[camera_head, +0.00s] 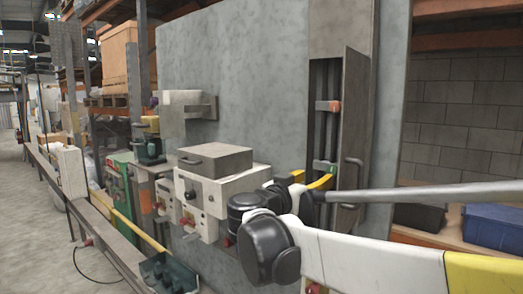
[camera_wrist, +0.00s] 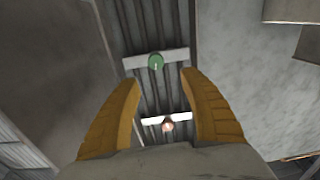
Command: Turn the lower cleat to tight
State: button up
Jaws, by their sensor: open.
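In the head view, the lower cleat (camera_head: 322,166) is a green knob on a light bracket, low in a tall recess with dark vertical tubes. The upper cleat (camera_head: 334,106) is orange-red and sits above it. In the wrist view, the green cleat (camera_wrist: 156,62) lies just beyond my fingertips, roughly between their lines, with a small pale mark on it. The red cleat (camera_wrist: 168,126) shows between the finger bases. My gripper (camera_wrist: 162,80) is open and empty. In the head view, one yellow finger of my gripper (camera_head: 322,182) shows close below the green cleat; my arm hides part of it.
A tall panel door (camera_head: 357,120) with a handle stands open at the right of the recess. A grey wall panel (camera_head: 250,80) is on the left. A pale box with switches (camera_head: 215,190) juts out left of my arm. Blue bins (camera_head: 492,227) are at the right.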

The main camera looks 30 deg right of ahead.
aim_at(331, 172)
jog(key=shift+g, duration=0.3)
jog(key=x, duration=1.1)
jog(key=shift+s+d+f+p, duration=0.1)
jog(key=shift+s+f+p, duration=0.05)
jog(key=shift+p, duration=0.15)
grip_shut()
